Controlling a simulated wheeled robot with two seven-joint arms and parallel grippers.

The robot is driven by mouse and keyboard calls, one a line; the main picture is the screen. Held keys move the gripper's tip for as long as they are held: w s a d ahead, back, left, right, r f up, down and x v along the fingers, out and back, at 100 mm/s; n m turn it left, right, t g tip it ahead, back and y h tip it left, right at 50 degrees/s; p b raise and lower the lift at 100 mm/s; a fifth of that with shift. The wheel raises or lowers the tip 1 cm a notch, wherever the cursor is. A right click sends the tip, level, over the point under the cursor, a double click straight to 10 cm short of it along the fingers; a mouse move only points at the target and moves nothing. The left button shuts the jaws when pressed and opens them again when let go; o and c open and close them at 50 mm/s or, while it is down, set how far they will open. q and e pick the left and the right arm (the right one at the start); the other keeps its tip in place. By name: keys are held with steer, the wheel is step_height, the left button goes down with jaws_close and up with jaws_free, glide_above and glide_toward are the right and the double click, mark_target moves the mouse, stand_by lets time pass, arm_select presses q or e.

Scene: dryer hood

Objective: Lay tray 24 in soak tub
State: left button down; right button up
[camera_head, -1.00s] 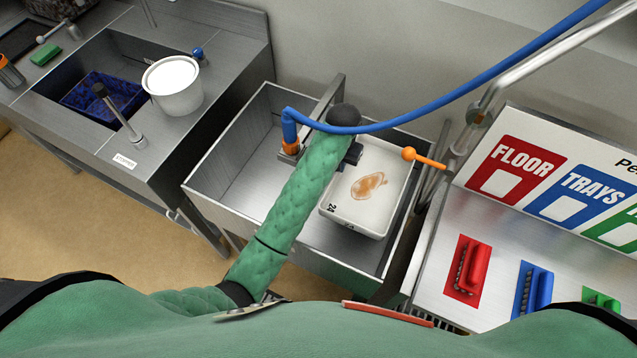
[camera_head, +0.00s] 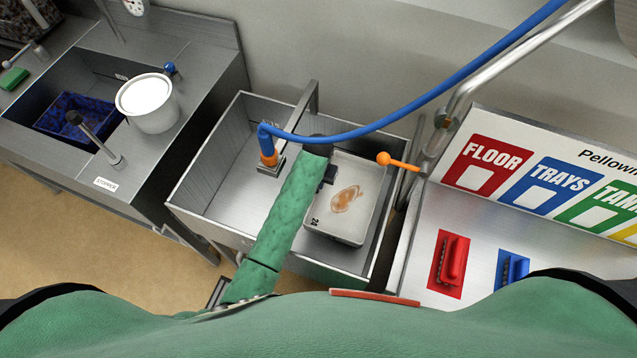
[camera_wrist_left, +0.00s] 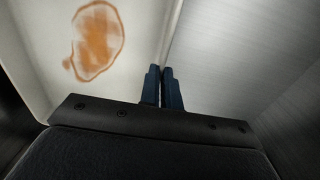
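Tray 24 (camera_head: 358,223) is a white, shallow tray with an orange-brown stain and the number 24 at its near left corner. It lies within the opening of the steel tub (camera_head: 212,219), in its right half; whether it touches the bottom I cannot tell. My left gripper (camera_head: 328,175) is at the tray's left edge. In the left wrist view its dark blue fingers (camera_wrist_left: 164,87) are close together on the tray's rim, with the stained tray floor (camera_wrist_left: 50,70) left and bare steel right. My right gripper is not in view.
A blue hose (camera_head: 420,108) arches over the tub, and an orange-knobbed lever (camera_head: 385,159) projects at its back right. A sink with a white bucket (camera_head: 150,112) and a blue crate (camera_head: 62,118) stands left. Red (camera_head: 450,262) and blue brushes lie right.

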arm_select(q)
steer(key=shift+f, duration=0.95)
steer(key=shift+f, duration=0.6)
steer(key=c, duration=1.6)
jaws_free()
